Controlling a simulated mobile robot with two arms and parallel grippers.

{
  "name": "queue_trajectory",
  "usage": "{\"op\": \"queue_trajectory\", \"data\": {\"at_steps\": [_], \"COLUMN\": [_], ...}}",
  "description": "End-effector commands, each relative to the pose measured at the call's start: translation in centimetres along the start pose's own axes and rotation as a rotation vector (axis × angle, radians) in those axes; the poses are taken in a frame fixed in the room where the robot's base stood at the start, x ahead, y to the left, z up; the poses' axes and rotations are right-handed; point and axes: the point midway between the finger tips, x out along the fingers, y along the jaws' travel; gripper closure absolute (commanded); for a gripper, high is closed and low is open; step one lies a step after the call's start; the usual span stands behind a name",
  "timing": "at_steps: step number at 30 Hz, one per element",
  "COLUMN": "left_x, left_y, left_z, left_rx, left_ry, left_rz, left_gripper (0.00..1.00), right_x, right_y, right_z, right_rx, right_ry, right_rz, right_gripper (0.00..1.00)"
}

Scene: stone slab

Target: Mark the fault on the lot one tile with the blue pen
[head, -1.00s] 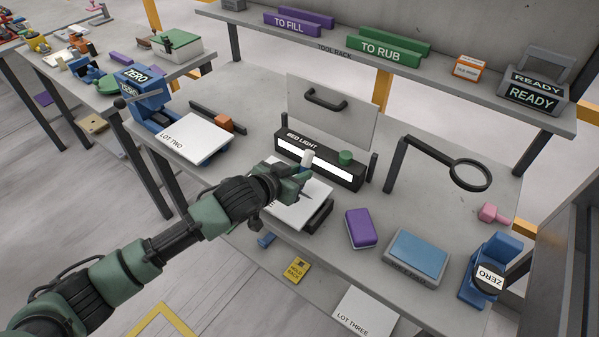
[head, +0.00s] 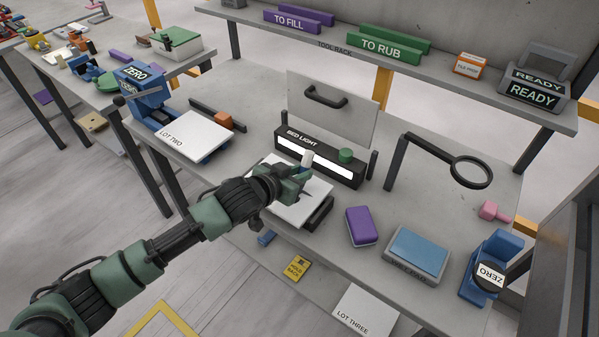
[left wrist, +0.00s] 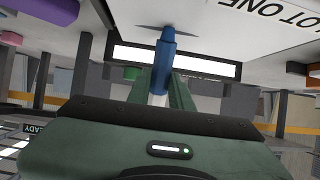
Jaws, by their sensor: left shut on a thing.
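The white lot one tile (head: 312,212) lies on a dark stand in front of the bed light. Its LOT ONE lettering shows in the left wrist view (left wrist: 262,12). My left gripper (head: 297,184) is over the tile, shut on the blue pen (left wrist: 163,62). The pen's pale end (head: 307,159) sticks up above the fingers in the head view. The pen's point is at the tile face, by a thin dark streak (left wrist: 180,32); I cannot tell crack from ink or shadow, nor whether the point touches. My right gripper is out of view.
The lit bed light (head: 318,165) stands just behind the tile. A purple block (head: 361,227), a blue pad (head: 417,252) and a magnifier (head: 470,172) are to the right. The lot two tile (head: 194,137) is to the left.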

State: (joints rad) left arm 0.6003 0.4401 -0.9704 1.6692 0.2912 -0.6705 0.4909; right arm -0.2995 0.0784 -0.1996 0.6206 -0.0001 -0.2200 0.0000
Motion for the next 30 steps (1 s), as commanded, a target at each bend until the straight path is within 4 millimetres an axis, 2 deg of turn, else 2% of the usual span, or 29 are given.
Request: {"op": "queue_trajectory", "data": {"at_steps": [30], "left_x": [0.05], "left_y": [0.04], "left_z": [0.13], "left_rx": [0.000], "left_ry": [-0.001], "left_rz": [0.001], "left_gripper": [1.00], "right_x": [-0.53], "right_y": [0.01], "right_z": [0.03], "right_rx": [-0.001], "right_ry": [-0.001], "right_rz": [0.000], "right_gripper": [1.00]}}
